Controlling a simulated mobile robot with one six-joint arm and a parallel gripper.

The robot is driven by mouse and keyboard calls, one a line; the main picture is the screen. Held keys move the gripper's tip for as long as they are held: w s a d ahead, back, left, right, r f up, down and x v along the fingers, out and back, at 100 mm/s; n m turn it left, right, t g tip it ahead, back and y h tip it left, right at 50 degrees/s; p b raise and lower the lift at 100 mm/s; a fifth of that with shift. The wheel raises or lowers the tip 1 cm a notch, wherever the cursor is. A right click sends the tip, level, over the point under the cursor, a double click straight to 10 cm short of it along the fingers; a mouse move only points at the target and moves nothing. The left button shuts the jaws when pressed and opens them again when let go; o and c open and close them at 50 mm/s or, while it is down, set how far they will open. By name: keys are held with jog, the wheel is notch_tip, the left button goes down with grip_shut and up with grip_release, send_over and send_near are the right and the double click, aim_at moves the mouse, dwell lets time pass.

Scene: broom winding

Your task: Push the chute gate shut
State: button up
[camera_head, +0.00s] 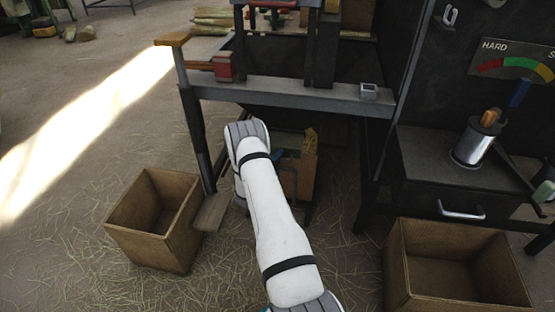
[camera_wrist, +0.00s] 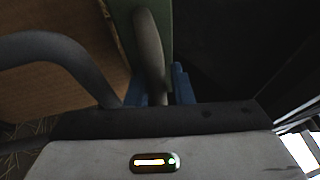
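I cannot make out for certain which part is the chute gate. A brown upright panel (camera_head: 303,172) stands under the bench, partly hidden behind my white arm. A brown board also fills the left of the wrist view (camera_wrist: 60,75), beside a narrow green surface (camera_wrist: 178,35). My gripper (camera_head: 278,156) is low under the bench, close in front of the panel and mostly hidden by the arm. In the wrist view, dark curved bars and blue parts (camera_wrist: 182,85) show just beyond the wrist housing. Whether the fingers are apart, or touching anything, is unclear.
The grey bench rail (camera_head: 290,93) crosses above my arm, with a dark leg (camera_head: 197,140) to its left. An open wooden box (camera_head: 150,245) stands at left and another (camera_head: 400,275) at right. A drawer cabinet (camera_head: 425,165) stands at right.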

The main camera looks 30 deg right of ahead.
jog(key=shift+o, duration=0.6)
jog(key=shift+f, duration=0.1)
jog(key=shift+s+a+f, duration=0.15)
jog(key=shift+a, duration=0.15)
jog(key=r+p+v, duration=0.1)
jog(key=p+v, duration=0.1)
jog(key=v, duration=0.5)
jog(key=shift+f+p, duration=0.3)
jog(key=shift+a, duration=0.1)
